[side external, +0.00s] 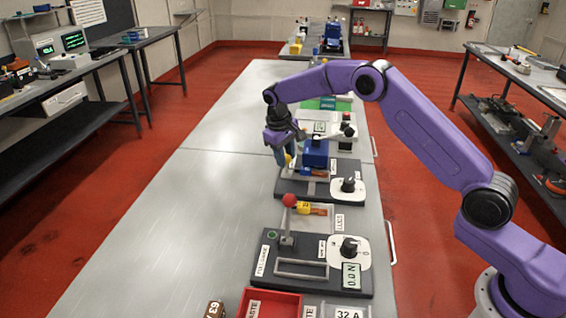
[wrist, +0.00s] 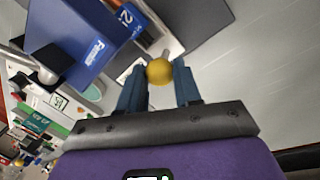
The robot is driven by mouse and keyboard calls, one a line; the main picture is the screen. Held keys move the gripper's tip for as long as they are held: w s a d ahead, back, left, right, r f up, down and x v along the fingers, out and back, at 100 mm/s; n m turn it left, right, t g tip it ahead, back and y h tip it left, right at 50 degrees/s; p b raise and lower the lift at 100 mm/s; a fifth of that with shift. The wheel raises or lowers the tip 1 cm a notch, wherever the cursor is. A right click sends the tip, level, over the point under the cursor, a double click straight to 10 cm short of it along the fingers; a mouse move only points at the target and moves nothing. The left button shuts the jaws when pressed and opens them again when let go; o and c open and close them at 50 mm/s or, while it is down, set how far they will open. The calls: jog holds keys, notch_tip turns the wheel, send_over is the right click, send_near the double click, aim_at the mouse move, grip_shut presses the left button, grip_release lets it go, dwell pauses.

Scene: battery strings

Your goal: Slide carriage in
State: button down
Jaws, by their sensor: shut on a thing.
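A blue block (side external: 315,153), which may be the carriage, stands on a dark station base (side external: 347,167) on the grey bench. In the wrist view the blue block (wrist: 78,38) fills the upper left, with white lettering on its side. My gripper (side external: 285,158) is low at the left side of this station. In the wrist view my gripper (wrist: 158,80) has its two blue-grey fingers on either side of a round yellow knob (wrist: 159,71), shut on it. A pale stem shows just beyond the knob. What the knob is fixed to is partly hidden.
A nearer station (side external: 312,262) has an upright lever with a red ball (side external: 289,200) and a black dial (side external: 349,247). A red tray (side external: 270,304) lies at the front. A black-handled lever (side external: 346,131) stands behind the blue block. The bench's left side is clear.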

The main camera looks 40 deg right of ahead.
jog(key=shift+w+d+r, duration=0.1)
jog(key=shift+w+d, duration=0.7)
jog(key=shift+w, duration=0.05)
jog(key=c, duration=0.8)
grip_release()
jog(key=shift+d, duration=0.1)
jog(key=shift+r, duration=0.1)
jog(key=shift+s+a+r, duration=0.15)
jog(key=shift+a+r, duration=0.4)
jog(key=shift+r, duration=2.25)
jog(key=shift+s+a+r, duration=0.1)
jog(key=shift+a+r, duration=0.5)
jog(key=shift+r, duration=2.2)
jog(key=shift+s+a+r, duration=0.15)
jog(key=shift+a+r, duration=0.4)
jog(key=shift+r, duration=2.25)
